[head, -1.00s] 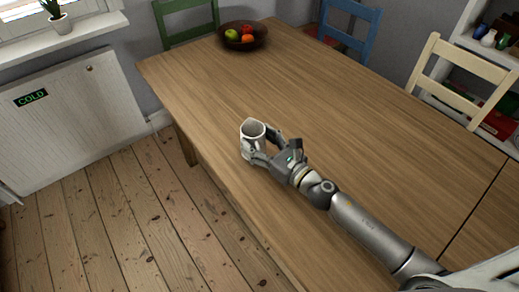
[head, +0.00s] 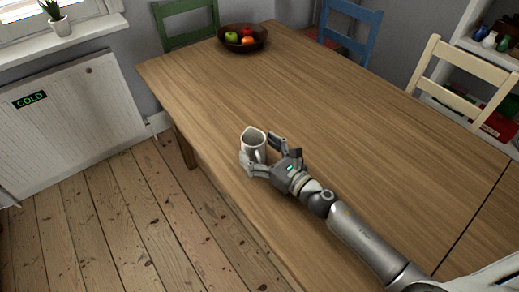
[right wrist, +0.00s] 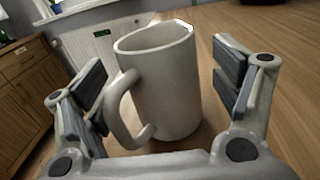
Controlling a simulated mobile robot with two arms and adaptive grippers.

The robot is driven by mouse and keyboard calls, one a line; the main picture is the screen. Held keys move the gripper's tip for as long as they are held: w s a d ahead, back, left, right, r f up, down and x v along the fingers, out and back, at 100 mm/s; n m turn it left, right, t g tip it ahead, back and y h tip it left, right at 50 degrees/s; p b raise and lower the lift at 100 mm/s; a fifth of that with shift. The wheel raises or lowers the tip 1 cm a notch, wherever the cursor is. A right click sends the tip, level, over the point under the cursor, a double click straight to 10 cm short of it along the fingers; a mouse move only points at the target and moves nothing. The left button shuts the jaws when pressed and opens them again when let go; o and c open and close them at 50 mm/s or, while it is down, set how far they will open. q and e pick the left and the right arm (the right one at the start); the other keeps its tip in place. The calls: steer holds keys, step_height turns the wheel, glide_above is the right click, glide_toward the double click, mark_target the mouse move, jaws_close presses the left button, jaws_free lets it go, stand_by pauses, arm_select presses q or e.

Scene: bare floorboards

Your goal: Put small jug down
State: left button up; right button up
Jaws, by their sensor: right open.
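The small jug (head: 252,146) is white with a handle and stands upright on the wooden table (head: 330,110), close to its left edge. In the right wrist view the jug (right wrist: 168,85) is between the fingers, with its handle towards the palm at the left. My right gripper (head: 262,152) is open around the jug, and gaps show between its finger pads and the jug's sides in the right wrist view (right wrist: 165,95). The jug's base is partly hidden by the gripper in the head view. My left gripper is not in view.
A dark bowl of fruit (head: 260,44) stands at the table's far end. Green (head: 188,35), blue (head: 350,20) and cream (head: 470,62) chairs stand around the table. Bare floorboards (head: 130,220) lie left of the table. The tabletop right of the jug is clear.

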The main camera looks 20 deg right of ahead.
mark_target(262, 152)
steer(key=shift+r, duration=0.15)
steer(key=shift+s+d, duration=0.2)
steer(key=shift+s, duration=0.1)
steer(key=b+v, duration=0.1)
steer(key=v, duration=0.4)
steer(key=shift+s+d, duration=0.2)
steer(key=shift+s, duration=0.15)
steer(key=shift+s+d+b, duration=0.2)
steer(key=shift+s+b, duration=0.1)
steer(key=shift+s, duration=0.1)
steer(key=shift+r, duration=0.1)
